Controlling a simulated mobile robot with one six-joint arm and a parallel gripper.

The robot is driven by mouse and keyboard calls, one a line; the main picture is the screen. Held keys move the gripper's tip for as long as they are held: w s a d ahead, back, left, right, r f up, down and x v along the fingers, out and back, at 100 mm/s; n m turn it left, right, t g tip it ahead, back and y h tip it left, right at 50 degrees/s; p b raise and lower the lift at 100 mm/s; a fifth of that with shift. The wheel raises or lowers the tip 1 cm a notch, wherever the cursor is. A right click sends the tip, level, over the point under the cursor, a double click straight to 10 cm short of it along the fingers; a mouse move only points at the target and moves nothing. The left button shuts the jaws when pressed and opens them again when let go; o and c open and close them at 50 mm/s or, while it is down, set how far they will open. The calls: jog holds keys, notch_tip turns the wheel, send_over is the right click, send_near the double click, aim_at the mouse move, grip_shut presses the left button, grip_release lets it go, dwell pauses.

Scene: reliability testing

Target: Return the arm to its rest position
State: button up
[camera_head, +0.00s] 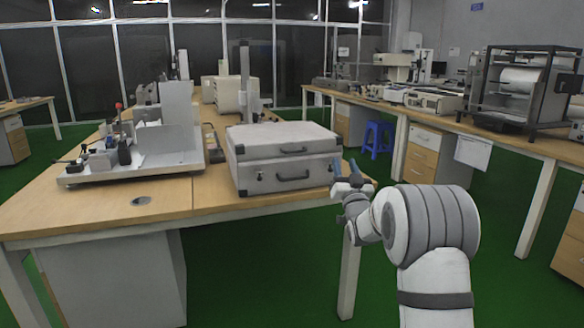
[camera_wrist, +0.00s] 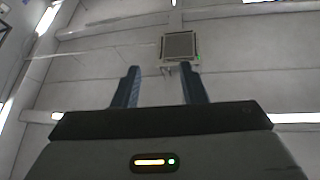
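My gripper (camera_head: 346,170) is at the end of my arm, right of the centre in the head view, beside the right end of a grey case. Its two blue fingers point up. In the wrist view my gripper (camera_wrist: 159,88) shows both fingers spread apart with nothing between them, so it is open and empty. My arm is bent and comes up from the lower right of the head view.
The grey case (camera_head: 283,155) lies closed on a wooden table (camera_head: 60,210), close to my gripper. A test device (camera_head: 165,125) stands left of it. A bench (camera_head: 480,125) with a black-framed machine (camera_head: 520,90) runs along the right. A blue stool (camera_head: 378,138) stands on green floor.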

jog(key=s+r+g+h+p, duration=0.3)
jog(key=s+r+g+p, duration=0.65)
jog(key=s+p, duration=0.35)
jog(key=s+r+g+p, duration=0.2)
jog(key=s+g+p, duration=0.9)
jog(key=s, duration=2.5)
jog(key=shift+r+n+p, duration=0.2)
jog(key=shift+n+p, duration=0.1)
jog(key=shift+p, duration=0.7)
jog(key=shift+a+g, duration=0.1)
jog(key=shift+g, duration=0.15)
